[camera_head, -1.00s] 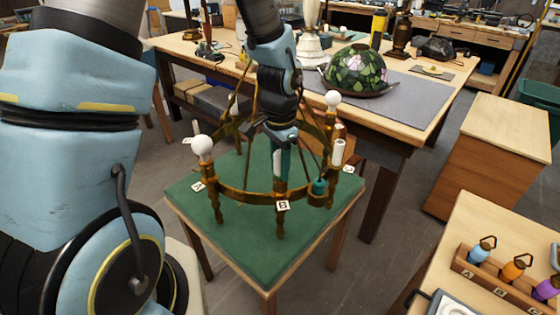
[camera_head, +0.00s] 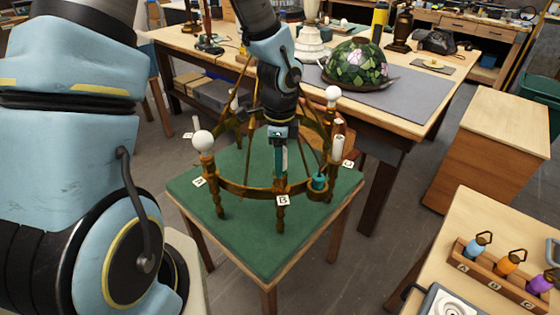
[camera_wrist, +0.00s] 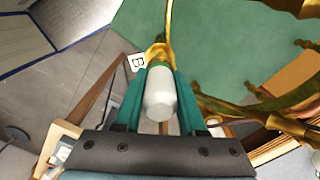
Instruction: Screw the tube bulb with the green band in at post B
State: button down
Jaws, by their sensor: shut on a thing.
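The tube bulb (camera_wrist: 160,95) is white, with a green band near its far end. My gripper (camera_wrist: 158,85) has its teal fingers shut on the bulb's sides. The bulb's far end meets the brass socket of post B (camera_wrist: 157,52) in the wrist view; how deep it sits in the socket cannot be seen. In the head view my gripper (camera_head: 279,155) points down over post B (camera_head: 281,205), and its fingers and wrist mostly hide the bulb. The B label (camera_head: 282,201) faces the camera.
The brass chandelier ring (camera_head: 240,190) stands on a green-topped table (camera_head: 250,245). A teal object (camera_head: 319,182) sits on the ring right of post B.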

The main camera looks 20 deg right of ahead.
jog(key=shift+c, duration=2.1)
grip_release()
notch_tip(320, 180, up, 11)
jog(key=shift+f+b, duration=0.15)
jog(key=shift+b, duration=0.65)
jog(key=a+f+n+b, duration=0.2)
jog(key=a+n, duration=0.9)
jog(key=a, duration=0.1)
jog(key=w+a+f+n+t+b, duration=0.1)
jog(key=a+f+n+b, duration=0.1)
jog(key=a+n, duration=0.9)
jog(key=shift+a+f+n+t, duration=0.3)
jog(key=shift+a+f, duration=0.05)
jog(key=shift+a, duration=0.8)
